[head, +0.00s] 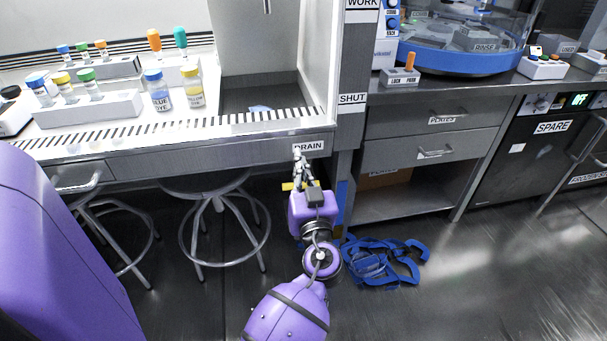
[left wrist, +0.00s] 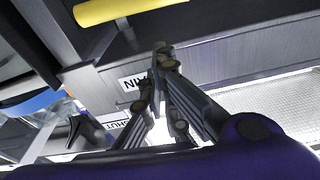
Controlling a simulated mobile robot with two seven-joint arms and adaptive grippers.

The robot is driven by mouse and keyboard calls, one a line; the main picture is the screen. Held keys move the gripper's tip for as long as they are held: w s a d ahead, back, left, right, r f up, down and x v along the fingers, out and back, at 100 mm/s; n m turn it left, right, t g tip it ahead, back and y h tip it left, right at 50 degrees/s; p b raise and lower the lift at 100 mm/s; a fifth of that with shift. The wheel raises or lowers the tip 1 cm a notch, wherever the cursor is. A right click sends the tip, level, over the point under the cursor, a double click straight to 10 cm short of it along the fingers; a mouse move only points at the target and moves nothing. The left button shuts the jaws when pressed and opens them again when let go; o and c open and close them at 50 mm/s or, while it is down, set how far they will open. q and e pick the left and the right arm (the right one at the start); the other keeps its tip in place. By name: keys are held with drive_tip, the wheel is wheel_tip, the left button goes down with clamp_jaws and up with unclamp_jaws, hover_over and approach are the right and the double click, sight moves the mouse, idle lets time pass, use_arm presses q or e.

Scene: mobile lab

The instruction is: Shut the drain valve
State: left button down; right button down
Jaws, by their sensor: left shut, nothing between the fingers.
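The drain valve's yellow handle (head: 288,186) shows under the cabinet's front edge, partly hidden behind my left gripper. In the left wrist view the yellow handle (left wrist: 125,8) runs slantwise along the top edge, apart from the fingers. The DRAIN label (head: 308,146) is on the cabinet front just above; it shows upside down in the left wrist view (left wrist: 133,82). My left gripper (head: 298,155) is shut and empty, its fingertips in front of the cabinet edge beside the label. I cannot tell whether the tips touch the panel. My right gripper is not in view.
Metal stools (head: 215,220) stand under the cabinet at the left. A blue tangled object (head: 385,262) lies on the floor to the right of my arm. The cabinet side has a SHUT label (head: 352,99). Vials in racks (head: 90,108) stand on the worktop. Floor at the right is clear.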

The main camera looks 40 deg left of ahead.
use_arm(q)
drive_tip(key=f, duration=0.3)
drive_tip(key=shift+s+d, duration=0.2)
drive_tip(key=shift+s, duration=0.1)
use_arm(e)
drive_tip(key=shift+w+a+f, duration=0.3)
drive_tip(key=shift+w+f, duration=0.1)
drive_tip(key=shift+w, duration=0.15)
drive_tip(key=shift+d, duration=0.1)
